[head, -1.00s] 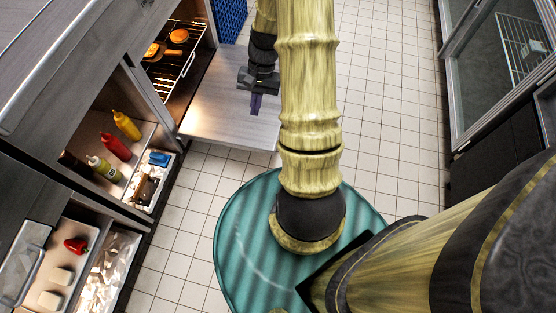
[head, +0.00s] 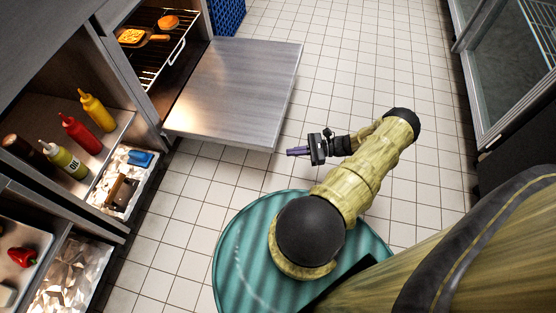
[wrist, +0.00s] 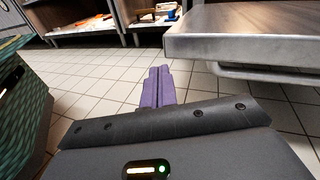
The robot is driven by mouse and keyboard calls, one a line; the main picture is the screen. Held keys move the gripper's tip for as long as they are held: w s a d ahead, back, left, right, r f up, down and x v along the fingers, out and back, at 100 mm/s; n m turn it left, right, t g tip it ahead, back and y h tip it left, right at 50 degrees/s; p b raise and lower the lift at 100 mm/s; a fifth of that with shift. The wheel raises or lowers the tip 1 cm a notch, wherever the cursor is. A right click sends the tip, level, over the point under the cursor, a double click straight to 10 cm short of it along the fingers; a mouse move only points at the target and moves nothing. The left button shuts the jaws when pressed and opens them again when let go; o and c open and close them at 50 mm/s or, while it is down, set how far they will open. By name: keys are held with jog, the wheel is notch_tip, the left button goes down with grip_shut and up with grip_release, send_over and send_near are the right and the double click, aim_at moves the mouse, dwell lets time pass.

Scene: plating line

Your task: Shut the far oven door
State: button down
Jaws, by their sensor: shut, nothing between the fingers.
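The far oven door (head: 238,90) hangs open in the head view, lowered flat like a shelf in front of the lit oven. In the wrist view the door's edge (wrist: 245,45) shows at the upper right, with a bar handle (wrist: 270,75) on its underside. My gripper (head: 290,152) is shut and empty, its purple fingers together. It is just off the door's front right corner in the head view, apart from it. In the wrist view the fingers (wrist: 158,86) point toward the counter, left of the door and lower than its top.
Inside the oven a rack (head: 160,60) holds food in pans. Left of the oven, shelves hold bottles (head: 82,135) and a foil-lined tray (head: 125,180). A blue crate (head: 227,15) stands beyond the door. Tiled floor (head: 350,70) is clear on the right.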

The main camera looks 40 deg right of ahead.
notch_tip(320, 180, down, 9)
jog(key=s+d+m+t+h+b, duration=0.1)
jog(key=s+d+m+t+b, duration=0.1)
jog(key=m+t, duration=0.3)
jog(key=shift+s+d+t+h+b, duration=0.45)
jog(key=shift+t+b, duration=0.3)
jog(key=shift+t, duration=0.15)
jog(key=shift+w+a+f, duration=0.1)
jog(key=w+a+r+b, duration=0.4)
jog(key=w+a+r, duration=0.2)
jog(key=w, duration=0.1)
jog(key=shift+w+a, duration=0.2)
jog(key=shift+w, duration=0.05)
jog(key=shift+r, duration=0.15)
